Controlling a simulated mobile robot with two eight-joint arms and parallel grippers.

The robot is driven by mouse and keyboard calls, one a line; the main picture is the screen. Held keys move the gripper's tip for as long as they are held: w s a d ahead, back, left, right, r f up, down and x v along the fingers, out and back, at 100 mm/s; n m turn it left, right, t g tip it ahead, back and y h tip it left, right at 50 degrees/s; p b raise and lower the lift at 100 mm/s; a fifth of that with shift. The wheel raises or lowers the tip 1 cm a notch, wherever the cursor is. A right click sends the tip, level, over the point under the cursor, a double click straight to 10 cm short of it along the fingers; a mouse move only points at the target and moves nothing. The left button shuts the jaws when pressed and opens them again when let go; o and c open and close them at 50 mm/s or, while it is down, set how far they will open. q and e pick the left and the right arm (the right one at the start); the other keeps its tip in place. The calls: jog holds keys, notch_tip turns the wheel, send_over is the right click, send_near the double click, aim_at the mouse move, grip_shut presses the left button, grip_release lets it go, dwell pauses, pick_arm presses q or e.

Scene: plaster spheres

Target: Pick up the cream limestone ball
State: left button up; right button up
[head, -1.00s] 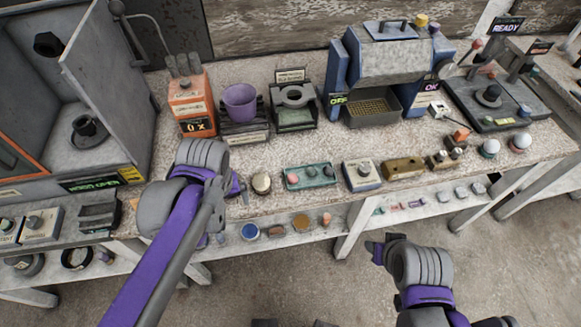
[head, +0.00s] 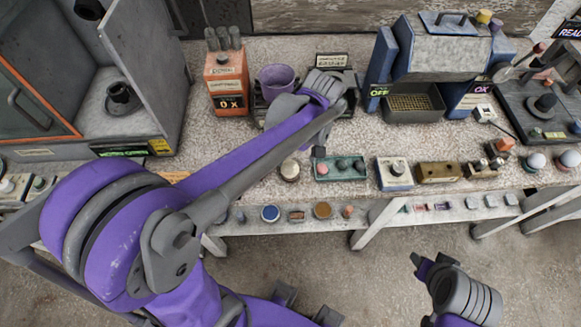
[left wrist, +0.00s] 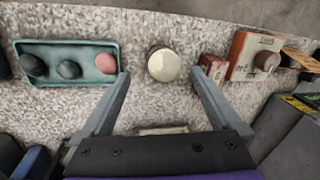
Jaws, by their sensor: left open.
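The cream limestone ball (head: 290,169) sits on a small brown base near the front edge of the bench, left of the green tray. It also shows in the left wrist view (left wrist: 163,66), upright and not gripped. My left gripper (head: 308,152) reaches over the bench close to the ball, partly hidden behind its own arm. In the left wrist view its two fingers (left wrist: 160,76) are spread wide, with the ball between and just beyond the tips, apart from both. My right gripper (head: 420,265) hangs low at the right, away from the bench; its jaw opening is unclear.
A green tray (head: 320,179) with several small balls lies right beside the ball. On its other side, the left wrist view shows a small red block (left wrist: 213,67) and an orange device (left wrist: 238,65). A purple cup (head: 275,77) stands behind. A lower shelf holds small discs.

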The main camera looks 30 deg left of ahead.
aim_at(292, 164)
pick_arm(q)
jog(key=f, duration=0.1)
jog(key=a+f, duration=0.1)
jog(key=f, duration=0.2)
jog(key=shift+s+a+f, duration=0.25)
jog(key=shift+s+f, duration=0.1)
jog(key=shift+s, duration=0.05)
grip_shut()
